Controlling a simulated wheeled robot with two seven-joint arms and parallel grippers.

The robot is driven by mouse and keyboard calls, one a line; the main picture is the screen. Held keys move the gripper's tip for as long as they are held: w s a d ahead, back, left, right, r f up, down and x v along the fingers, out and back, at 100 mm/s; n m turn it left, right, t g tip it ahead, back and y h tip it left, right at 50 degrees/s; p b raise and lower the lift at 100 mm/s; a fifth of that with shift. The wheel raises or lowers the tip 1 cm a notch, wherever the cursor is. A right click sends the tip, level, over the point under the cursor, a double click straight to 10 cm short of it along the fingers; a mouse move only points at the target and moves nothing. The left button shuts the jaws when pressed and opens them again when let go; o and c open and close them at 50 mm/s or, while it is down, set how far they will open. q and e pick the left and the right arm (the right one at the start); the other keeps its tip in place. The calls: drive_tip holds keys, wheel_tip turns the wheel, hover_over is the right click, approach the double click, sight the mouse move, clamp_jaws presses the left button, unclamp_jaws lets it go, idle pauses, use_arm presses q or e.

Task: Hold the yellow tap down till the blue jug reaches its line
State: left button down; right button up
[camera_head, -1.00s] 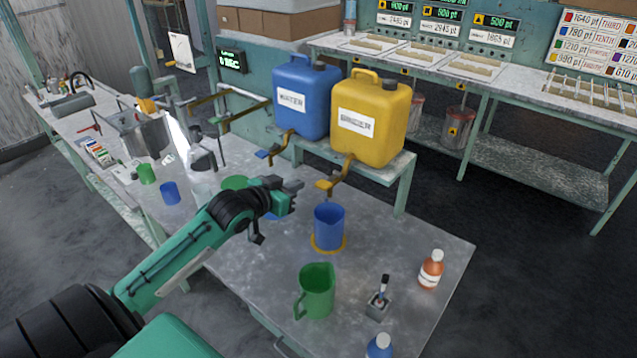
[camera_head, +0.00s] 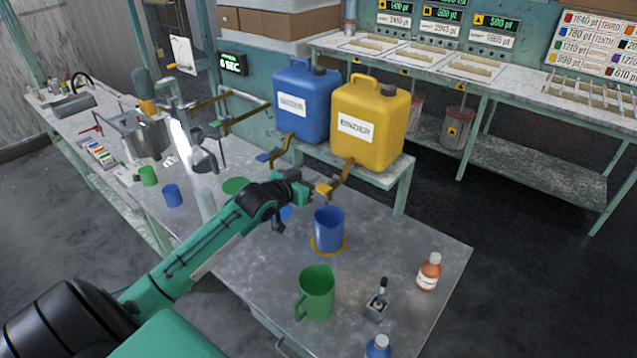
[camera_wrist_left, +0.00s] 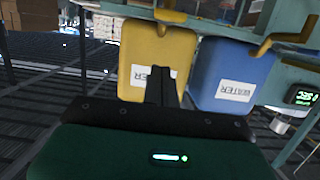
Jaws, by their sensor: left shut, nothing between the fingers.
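The yellow tap (camera_head: 328,188) sticks out on a brass pipe from the foot of the yellow binder can (camera_head: 371,122). The blue jug (camera_head: 329,229) stands upright under it, on a yellow ring (camera_head: 316,248) on the table. My left gripper (camera_head: 309,187) is shut and empty, just left of the tap; I cannot tell whether it touches it. In the left wrist view its closed fingers (camera_wrist_left: 161,84) show in front of the yellow can (camera_wrist_left: 150,50). I see no stream from the tap, and the jug's line and level cannot be made out. My right gripper is out of view.
A blue water can (camera_head: 305,105) with a blue tap (camera_head: 263,157) stands left of the yellow can. A green jug (camera_head: 316,292), a brush in a holder (camera_head: 378,303), an orange bottle (camera_head: 429,272) and a blue bottle (camera_head: 378,347) stand on the near table.

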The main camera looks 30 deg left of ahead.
sight(329, 185)
use_arm(q)
drive_tip(key=w+f+p, duration=0.1)
drive_tip(key=w+f, duration=0.1)
drive_tip(key=f, duration=0.1)
drive_tip(key=w+f+p, duration=0.1)
drive_tip(key=f, duration=0.1)
drive_tip(key=shift+d+p, duration=0.15)
drive_tip(key=shift+p, duration=0.15)
wheel_tip(329, 185, down, 3)
drive_tip(key=t+b, duration=0.1)
drive_tip(key=b, duration=0.3)
drive_tip(key=shift+s, duration=0.15)
idle(1.1)
idle(1.0)
